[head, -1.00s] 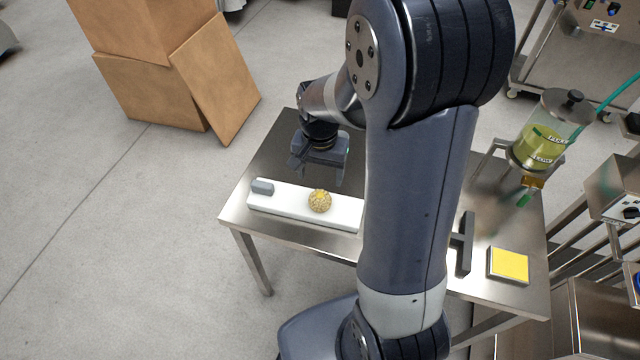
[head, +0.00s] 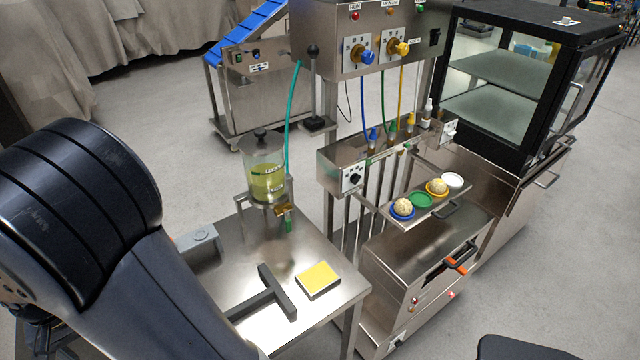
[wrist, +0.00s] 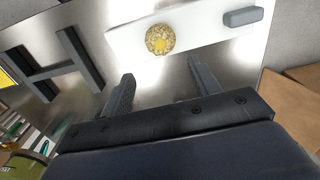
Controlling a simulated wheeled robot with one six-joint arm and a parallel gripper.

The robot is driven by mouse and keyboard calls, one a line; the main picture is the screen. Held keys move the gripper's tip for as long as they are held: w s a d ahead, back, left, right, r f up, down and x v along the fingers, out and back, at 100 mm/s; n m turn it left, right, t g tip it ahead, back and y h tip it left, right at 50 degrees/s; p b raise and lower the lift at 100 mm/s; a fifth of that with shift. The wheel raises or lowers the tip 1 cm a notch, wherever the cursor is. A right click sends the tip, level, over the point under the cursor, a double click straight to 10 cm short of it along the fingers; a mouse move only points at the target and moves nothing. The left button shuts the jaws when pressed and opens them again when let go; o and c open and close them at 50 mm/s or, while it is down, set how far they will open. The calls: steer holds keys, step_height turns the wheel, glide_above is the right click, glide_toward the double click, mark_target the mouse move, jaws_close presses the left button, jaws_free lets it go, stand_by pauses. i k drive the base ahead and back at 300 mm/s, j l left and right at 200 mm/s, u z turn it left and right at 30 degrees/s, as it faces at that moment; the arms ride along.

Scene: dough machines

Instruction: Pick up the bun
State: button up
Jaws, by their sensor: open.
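In the wrist view, a round, speckled bun (wrist: 160,39) with a yellow middle sits on a white board (wrist: 203,32). My gripper (wrist: 160,70) is open, its two fingers apart and nothing between them. The bun shows just beyond the fingertips, apart from them. The head view shows neither this bun nor my gripper.
A grey block (wrist: 243,16) sits at the board's end. On the steel table (head: 240,255) are a dark bar-shaped fixture (head: 272,290), a yellow pad (head: 318,278) and a jar of yellow-green liquid (head: 265,175). A glass-sided cabinet (head: 505,85) stands at the right.

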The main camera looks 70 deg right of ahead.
mark_target(437, 186)
steer(key=z, duration=2.75)
steer(key=k+z, duration=0.1)
steer(key=z, duration=0.5)
steer(key=i, duration=0.1)
